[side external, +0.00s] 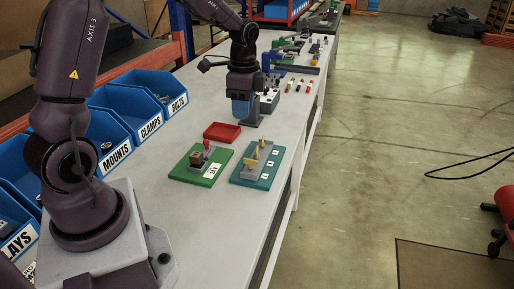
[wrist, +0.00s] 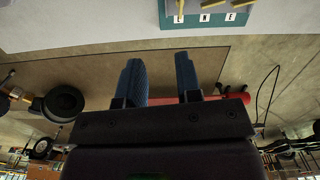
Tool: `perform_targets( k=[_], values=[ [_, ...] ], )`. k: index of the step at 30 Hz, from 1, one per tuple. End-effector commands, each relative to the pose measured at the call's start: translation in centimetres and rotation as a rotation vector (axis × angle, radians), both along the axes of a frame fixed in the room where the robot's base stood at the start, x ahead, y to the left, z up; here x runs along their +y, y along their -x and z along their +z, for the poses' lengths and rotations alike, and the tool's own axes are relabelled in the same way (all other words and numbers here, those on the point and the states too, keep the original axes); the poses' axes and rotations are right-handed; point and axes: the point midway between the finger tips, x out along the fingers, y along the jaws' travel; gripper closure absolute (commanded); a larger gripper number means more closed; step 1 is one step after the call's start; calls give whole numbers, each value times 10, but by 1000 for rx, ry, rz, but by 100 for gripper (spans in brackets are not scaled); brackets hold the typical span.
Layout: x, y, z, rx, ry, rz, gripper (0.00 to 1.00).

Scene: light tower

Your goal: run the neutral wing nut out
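The teal board (side external: 246,180) lies near the bench's right edge. It bears a grey block with several yellowish wing-like pieces (side external: 256,154) and a row of white tags (side external: 268,164). In the wrist view the board (wrist: 252,5) is cut off at the top edge, with a row of tags and the ends of yellowish pieces. My gripper (side external: 240,112) is beyond the boards, apart from them. In the wrist view its blue fingers (wrist: 160,78) stand apart with nothing between them.
A green board (side external: 203,179) with a brown block and a red part lies left of the teal one. A red tray (side external: 222,132) lies behind it. A grey box (side external: 269,100) stands close to my gripper. Blue bins (side external: 150,97) line the left.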

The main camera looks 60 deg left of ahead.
Motion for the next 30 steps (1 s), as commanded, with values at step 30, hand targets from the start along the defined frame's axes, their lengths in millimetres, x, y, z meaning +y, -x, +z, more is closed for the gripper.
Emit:
perform_targets(
  k=[30],
  values=[
    [65,-70,-100,-11,41,-1434,68]
  ],
)
